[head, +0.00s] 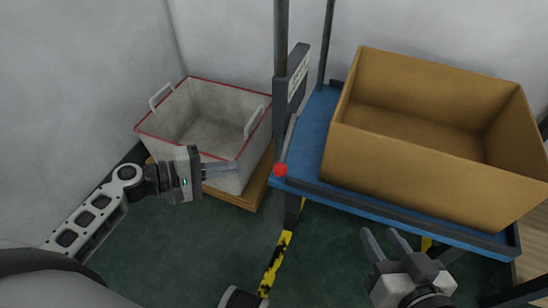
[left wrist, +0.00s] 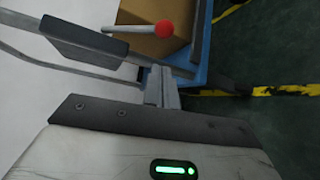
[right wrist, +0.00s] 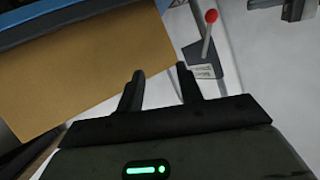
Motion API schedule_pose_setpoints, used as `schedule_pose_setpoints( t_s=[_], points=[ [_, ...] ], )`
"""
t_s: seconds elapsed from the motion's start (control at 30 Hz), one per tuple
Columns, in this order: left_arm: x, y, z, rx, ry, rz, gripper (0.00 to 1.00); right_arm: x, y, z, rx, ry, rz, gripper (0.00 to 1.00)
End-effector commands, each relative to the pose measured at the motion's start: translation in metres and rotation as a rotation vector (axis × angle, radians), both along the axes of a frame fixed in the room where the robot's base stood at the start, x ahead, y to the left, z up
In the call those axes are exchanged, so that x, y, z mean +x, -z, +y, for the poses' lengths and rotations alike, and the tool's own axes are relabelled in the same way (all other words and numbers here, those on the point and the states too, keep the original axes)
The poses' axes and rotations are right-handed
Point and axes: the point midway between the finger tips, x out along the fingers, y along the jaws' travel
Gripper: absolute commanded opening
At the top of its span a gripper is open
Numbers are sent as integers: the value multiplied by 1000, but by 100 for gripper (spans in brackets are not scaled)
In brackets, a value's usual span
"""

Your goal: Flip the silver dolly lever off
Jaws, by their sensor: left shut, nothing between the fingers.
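The silver lever (head: 290,130) with a red ball knob (head: 280,169) projects from a grey labelled plate (head: 297,75) on the blue dolly's (head: 314,130) upright post. In the head view its knob hangs low, at the dolly's left corner. The lever also shows in the left wrist view (left wrist: 128,31) and in the right wrist view (right wrist: 206,47). My left gripper (head: 236,168) is shut and empty, left of the knob with a gap between them in the picture. My right gripper (head: 384,236) is open and empty, in front of the dolly's front edge.
A large cardboard box (head: 400,165) sits on the dolly. A white bin with red rim (head: 165,143) stands on a wooden base (head: 249,192) behind my left gripper. Yellow-black tape (head: 275,262) marks the green floor. Pale walls close the back and left.

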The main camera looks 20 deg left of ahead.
Motion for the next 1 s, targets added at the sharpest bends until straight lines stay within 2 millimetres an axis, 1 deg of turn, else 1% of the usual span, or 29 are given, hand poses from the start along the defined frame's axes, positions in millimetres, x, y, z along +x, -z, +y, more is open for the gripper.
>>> schedule_pose_setpoints(
  t_s=[0.23,0.37,0.8,1.0],
  points=[
    [0,-1,-1,2,0,-1,0,0,-1,0,0,0,0,36],
    [6,1,-7,2,-1,-3,0,0,-1,0,2,0,-5,36],
    [54,18,-62,2,0,-4,0,0,-7,2,28,-1,-49,36],
    [63,21,-73,3,0,-2,0,0,-11,3,39,-1,-57,36]
  ],
)
